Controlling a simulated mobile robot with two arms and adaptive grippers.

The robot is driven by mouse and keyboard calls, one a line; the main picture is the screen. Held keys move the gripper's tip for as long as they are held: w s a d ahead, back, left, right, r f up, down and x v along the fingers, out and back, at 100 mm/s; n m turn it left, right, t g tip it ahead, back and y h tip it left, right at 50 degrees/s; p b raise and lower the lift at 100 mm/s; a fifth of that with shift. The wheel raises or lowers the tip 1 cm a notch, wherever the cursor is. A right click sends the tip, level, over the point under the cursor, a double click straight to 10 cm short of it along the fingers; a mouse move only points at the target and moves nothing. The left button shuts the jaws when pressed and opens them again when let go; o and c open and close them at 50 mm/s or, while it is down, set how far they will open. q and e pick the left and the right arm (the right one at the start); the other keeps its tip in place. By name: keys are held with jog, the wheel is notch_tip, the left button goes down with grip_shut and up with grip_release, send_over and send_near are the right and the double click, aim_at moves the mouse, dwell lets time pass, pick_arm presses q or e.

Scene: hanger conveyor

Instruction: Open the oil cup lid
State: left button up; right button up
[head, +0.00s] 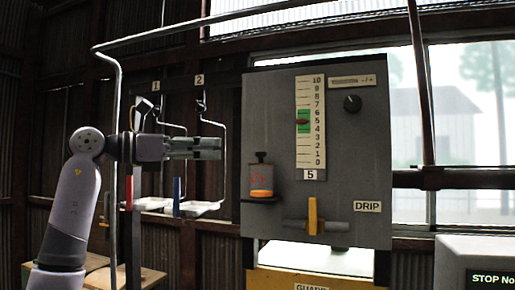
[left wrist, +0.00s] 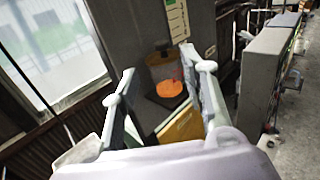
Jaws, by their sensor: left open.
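The oil cup (head: 261,177) is a small see-through cup with an orange disc in it, standing on a dark bracket on the grey panel. Its dark lid with a knob (head: 261,158) sits on top. My left gripper (head: 219,148) is to the left of the cup in the head view, apart from it. In the left wrist view the cup (left wrist: 161,69) shows between the two spread fingers of my left gripper (left wrist: 157,60), beyond them, with nothing held. My right gripper is in neither view.
The grey panel (head: 350,150) carries a level scale (head: 310,122), a black knob (head: 352,103) and a yellow lever (head: 312,215) below the cup. Hanger hooks and white trays (head: 205,208) are behind my left arm. A metal rail pipe (head: 115,180) stands beside the arm.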

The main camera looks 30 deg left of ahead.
pick_arm(q)
jog(key=p, duration=0.1)
send_near(262, 158)
jog(key=w+r, duration=0.2)
jog(key=p+x, duration=0.2)
jog(key=x, duration=0.4)
jog(key=shift+w+d+f, duration=0.15)
jog(key=shift+d, duration=0.25)
jog(key=shift+w+d, duration=0.3)
jog(key=shift+w, duration=0.25)
jog(key=shift+w+d+f, duration=0.1)
jog(key=shift+w+d, duration=0.05)
jog(key=shift+w, duration=0.05)
jog(key=shift+s, duration=0.1)
jog(key=shift+c, duration=1.3)
jog(key=c, duration=0.4)
grip_shut()
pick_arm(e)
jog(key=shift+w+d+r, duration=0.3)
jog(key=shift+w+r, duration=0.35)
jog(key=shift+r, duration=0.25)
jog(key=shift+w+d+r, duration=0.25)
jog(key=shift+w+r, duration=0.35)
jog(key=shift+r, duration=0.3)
